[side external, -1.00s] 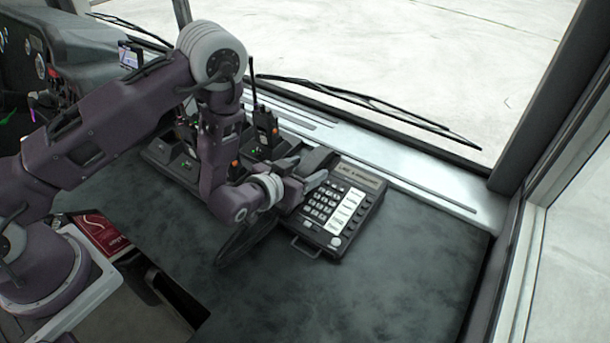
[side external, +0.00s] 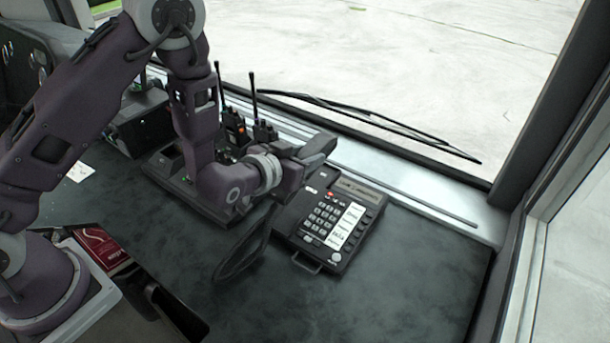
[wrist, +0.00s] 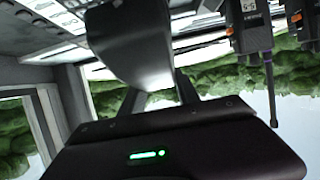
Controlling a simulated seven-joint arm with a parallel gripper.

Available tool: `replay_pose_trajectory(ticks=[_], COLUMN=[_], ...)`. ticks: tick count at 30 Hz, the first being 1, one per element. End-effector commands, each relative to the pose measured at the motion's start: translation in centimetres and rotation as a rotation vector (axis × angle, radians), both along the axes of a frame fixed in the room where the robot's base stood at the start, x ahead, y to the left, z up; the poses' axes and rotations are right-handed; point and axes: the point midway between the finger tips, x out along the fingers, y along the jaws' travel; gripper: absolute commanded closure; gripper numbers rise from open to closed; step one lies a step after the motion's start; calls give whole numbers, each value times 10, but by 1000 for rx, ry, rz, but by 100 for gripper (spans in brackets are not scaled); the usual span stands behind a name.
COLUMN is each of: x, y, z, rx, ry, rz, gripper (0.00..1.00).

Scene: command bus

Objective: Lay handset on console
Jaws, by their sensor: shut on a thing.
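The console (side external: 330,222), a dark desk unit with a keypad, a white label strip and a display, sits on the dashboard. A small red light shows near its top left. My gripper (side external: 308,152) is shut on the dark handset (side external: 320,146) and holds it up near the console's back left corner, apart from its top as far as I can tell. In the wrist view the handset (wrist: 132,45) fills the upper middle between my fingers. Part of it is hidden by my gripper in the side view.
Two handheld radios (side external: 264,131) with tall antennas stand in chargers left of the console, close to my wrist. A dark looped cord or strap (side external: 240,255) lies front left. The windshield sill (side external: 430,205) runs behind. The dashboard (side external: 410,270) to the right is clear.

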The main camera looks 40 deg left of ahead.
Motion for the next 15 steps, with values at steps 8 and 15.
replay_pose_trajectory(ticks=[8, 15], x=[12, -7], y=[52, 118], z=[88, 147], rx=[0, 3], ry=[-12, -4], rz=[-5, 0], gripper=[100, 100])
